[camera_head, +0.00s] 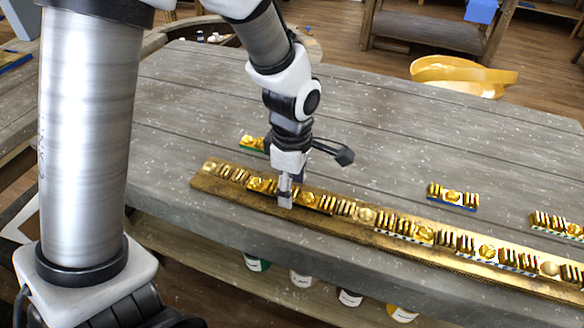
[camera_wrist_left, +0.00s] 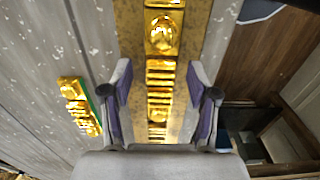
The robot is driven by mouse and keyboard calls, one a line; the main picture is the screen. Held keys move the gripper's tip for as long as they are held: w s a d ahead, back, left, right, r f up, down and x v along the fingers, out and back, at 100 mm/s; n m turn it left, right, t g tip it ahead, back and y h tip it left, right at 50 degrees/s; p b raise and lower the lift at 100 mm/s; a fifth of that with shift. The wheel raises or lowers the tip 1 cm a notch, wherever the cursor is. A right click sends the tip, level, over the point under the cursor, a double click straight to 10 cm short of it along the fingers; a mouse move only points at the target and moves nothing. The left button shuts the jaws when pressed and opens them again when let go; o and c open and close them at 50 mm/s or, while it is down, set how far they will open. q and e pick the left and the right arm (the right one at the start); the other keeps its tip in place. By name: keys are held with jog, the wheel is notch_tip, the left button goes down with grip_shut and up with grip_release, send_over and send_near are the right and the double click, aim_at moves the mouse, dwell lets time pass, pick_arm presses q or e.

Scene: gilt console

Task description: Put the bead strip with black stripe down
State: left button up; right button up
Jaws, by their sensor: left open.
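My left gripper (camera_head: 285,190) is open, pointing down over the long gilt board (camera_head: 450,272). In the left wrist view its two fingers (camera_wrist_left: 160,100) stand apart on either side of a gold bead piece (camera_wrist_left: 159,95) in the row on the board. In the head view a gold bead strip with a dark lower edge (camera_head: 316,203) lies on the board just right of the fingertips. It looks like the black-striped one, but the stripe is partly hidden and small. I cannot tell whether the fingers touch it. My right gripper is not in view.
A green-striped bead strip (camera_head: 252,143) lies on the grey table (camera_head: 400,130) behind the board, and also shows in the left wrist view (camera_wrist_left: 78,105). A blue-striped strip (camera_head: 453,197) and another strip (camera_head: 556,226) lie to the right. The table's middle is clear.

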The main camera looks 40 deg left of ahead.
pick_arm(q)
notch_tip(320, 180, up, 12)
jog(key=shift+f+p, duration=0.2)
jog(key=shift+p, duration=0.25)
